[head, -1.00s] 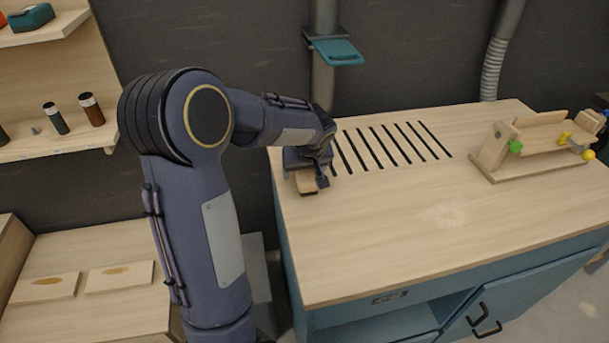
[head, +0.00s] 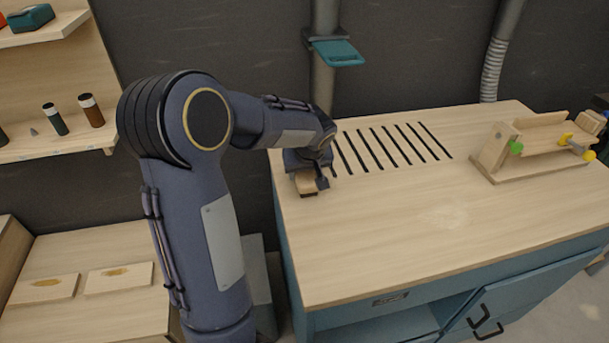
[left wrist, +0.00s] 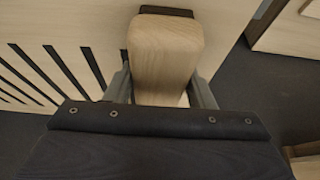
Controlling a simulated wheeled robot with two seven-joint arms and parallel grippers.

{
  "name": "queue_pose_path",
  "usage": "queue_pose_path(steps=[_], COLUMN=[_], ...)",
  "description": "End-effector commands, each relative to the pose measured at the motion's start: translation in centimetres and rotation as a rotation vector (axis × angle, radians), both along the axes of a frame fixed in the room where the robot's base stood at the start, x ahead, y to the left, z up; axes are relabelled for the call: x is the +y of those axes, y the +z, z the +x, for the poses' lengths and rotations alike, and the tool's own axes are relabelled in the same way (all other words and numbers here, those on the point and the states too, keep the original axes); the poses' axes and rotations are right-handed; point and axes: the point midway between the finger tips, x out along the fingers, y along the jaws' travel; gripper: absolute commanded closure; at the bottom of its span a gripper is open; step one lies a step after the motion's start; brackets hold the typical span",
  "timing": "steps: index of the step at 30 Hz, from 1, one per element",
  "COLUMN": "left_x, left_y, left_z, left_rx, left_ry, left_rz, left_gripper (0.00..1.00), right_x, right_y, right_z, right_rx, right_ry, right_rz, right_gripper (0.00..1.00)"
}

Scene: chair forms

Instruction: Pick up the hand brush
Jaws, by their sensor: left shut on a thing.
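The hand brush (head: 307,184) is at the left edge of the bench top, under my left gripper (head: 310,170). Its pale wooden body shows large in the left wrist view (left wrist: 164,50), with a dark part at its far end. My left gripper (left wrist: 162,88) is shut on the brush, one finger on each side of the wood. Most of the brush is hidden by the gripper in the head view. I cannot tell whether the brush touches the bench top. My right gripper is not in view.
The bench top (head: 430,230) has a row of dark slots (head: 390,146) right of the gripper and clear room in front. A wooden jig (head: 530,150) with green and yellow knobs stands at the right. A lower wooden surface (head: 110,250) holds two small boards at the left.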

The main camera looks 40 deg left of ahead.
Motion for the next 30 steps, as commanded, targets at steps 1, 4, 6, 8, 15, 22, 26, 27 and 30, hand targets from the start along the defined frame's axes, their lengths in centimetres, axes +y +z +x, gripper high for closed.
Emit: queue_pose_path(steps=[1, 4, 6, 8, 15, 22, 26, 27, 30], left_x=[0.0, 0.0, 0.0, 0.0, 0.0, -1.9, -3.7, -4.1, -5.9], left_y=[0.0, 0.0, 0.1, 0.2, 2.0, 6.5, 9.1, 9.9, 10.6], left_z=[0.0, 0.0, 0.0, 0.0, 0.1, -1.3, -2.8, -3.2, -4.7], left_rx=[0.0, 0.0, 0.0, 0.0, -0.006, -0.008, -0.007, -0.006, -0.005], left_ry=[0.0, 0.0, 0.0, 0.0, 0.002, -0.005, -0.005, -0.004, -0.004], left_rz=[0.0, 0.0, 0.0, 0.0, 0.001, 0.0, 0.0, 0.0, 0.001], left_gripper=[0.81, 0.81, 0.81, 0.81, 0.81, 0.81, 0.81, 0.81, 0.81], right_x=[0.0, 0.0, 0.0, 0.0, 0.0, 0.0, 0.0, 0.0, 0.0], right_y=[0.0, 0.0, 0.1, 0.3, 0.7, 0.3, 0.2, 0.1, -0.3], right_z=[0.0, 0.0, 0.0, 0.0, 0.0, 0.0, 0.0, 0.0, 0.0], right_rx=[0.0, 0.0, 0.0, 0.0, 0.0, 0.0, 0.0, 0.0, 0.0], right_ry=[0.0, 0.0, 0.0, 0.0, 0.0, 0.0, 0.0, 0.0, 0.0], right_rz=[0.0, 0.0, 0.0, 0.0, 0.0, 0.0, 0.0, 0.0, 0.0], right_gripper=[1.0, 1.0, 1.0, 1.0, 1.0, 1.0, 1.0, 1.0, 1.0])
